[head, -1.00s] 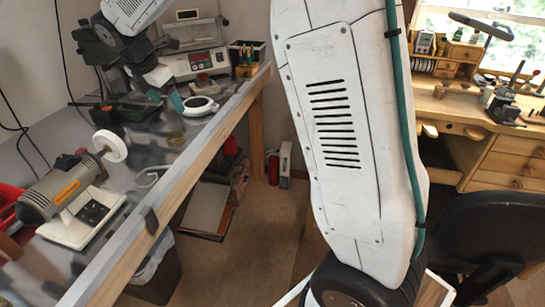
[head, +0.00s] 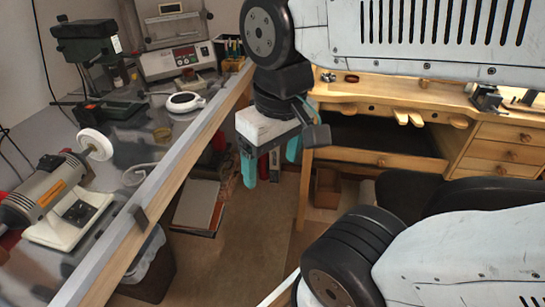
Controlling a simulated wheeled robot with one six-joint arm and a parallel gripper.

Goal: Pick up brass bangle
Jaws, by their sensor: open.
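A small, dull brass-coloured round thing (head: 162,134), likely the brass bangle, lies on the grey metal bench (head: 215,107) at left, in front of a white round dish. It is small and its ring shape is hard to make out. My gripper (head: 271,168) points down with its teal fingers apart and nothing between them. It hangs to the right of the bench's wooden front edge, over the floor gap, well apart from the round thing.
On the metal bench stand a polishing motor (head: 50,190) with a white wheel, a drill press (head: 92,55), a white dish (head: 185,102), a pale loop (head: 135,175) and a grey machine (head: 175,60). A wooden workbench (head: 440,100) stands behind, bearing a reddish-brown ring (head: 351,79).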

